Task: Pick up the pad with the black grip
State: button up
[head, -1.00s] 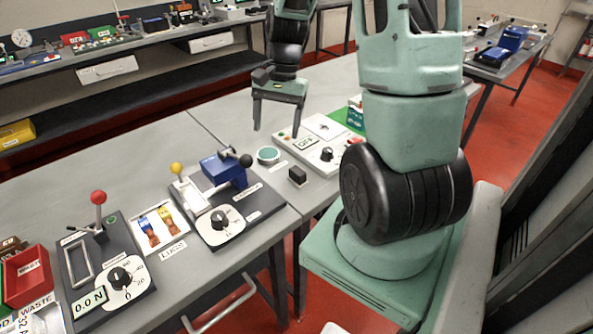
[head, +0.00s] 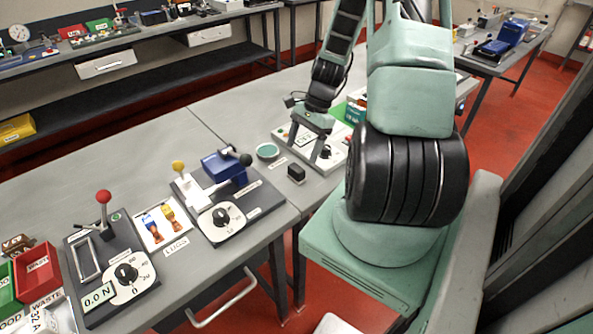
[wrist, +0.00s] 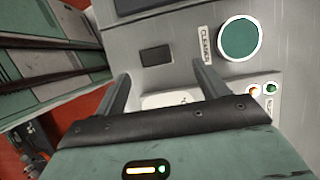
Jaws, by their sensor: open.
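A small dark block (head: 296,173), which looks like the pad with the black grip, sits on the grey table near its front edge. In the wrist view it shows from above as a dark rectangle (wrist: 156,56), apart from and beyond my fingertips. A label reading CLEANER (wrist: 207,45) lies between it and a round green disc (wrist: 240,38). My gripper (head: 305,148) is open and empty, over the switch panel behind the block. Its two fingers (wrist: 165,82) show in the wrist view with a gap between them. The underside of the block is hidden.
The white switch panel (head: 281,132) is partly hidden by my gripper. The green disc (head: 267,151) lies left of the block. A dark fixture with a blue clamp (head: 222,167) stands further left. Bare table (head: 140,150) lies behind the fixtures.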

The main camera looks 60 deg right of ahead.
aim_at(297, 167)
jog(key=shift+x, duration=0.85)
jog(key=shift+a+p+x, duration=0.25)
jog(key=shift+p+x, duration=0.8)
jog(key=shift+x, duration=1.3)
jog(key=shift+s+a+f, duration=0.1)
jog(key=shift+s+f, duration=0.1)
jog(key=shift+f, duration=0.1)
jog(key=c, duration=1.1)
